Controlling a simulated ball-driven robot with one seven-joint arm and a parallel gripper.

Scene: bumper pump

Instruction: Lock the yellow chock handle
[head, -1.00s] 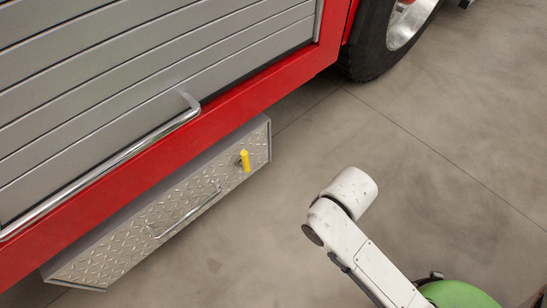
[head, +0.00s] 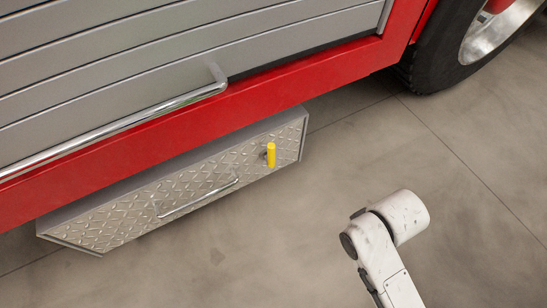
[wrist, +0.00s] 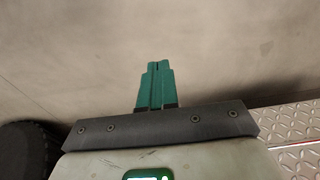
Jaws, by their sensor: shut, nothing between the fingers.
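The yellow chock handle (head: 271,155) stands out near the right end of a diamond-plate box front (head: 120,213) under the red truck sill. It looks about upright in the head view. My gripper (wrist: 157,66) shows in the wrist view, its green fingers shut together with nothing between them. It points at bare floor. The handle does not show in the wrist view; only a corner of diamond plate (wrist: 302,152) shows at lower right. In the head view my white arm is right of the box, well apart from the handle, and my gripper is not visible there.
A thin pull bar (head: 198,199) runs along the box front. A chrome rail (head: 120,119) is on the shutter (head: 150,80) above the red sill (head: 230,118). A tyre (head: 440,55) stands at upper right. The concrete floor (head: 330,215) between box and arm is clear.

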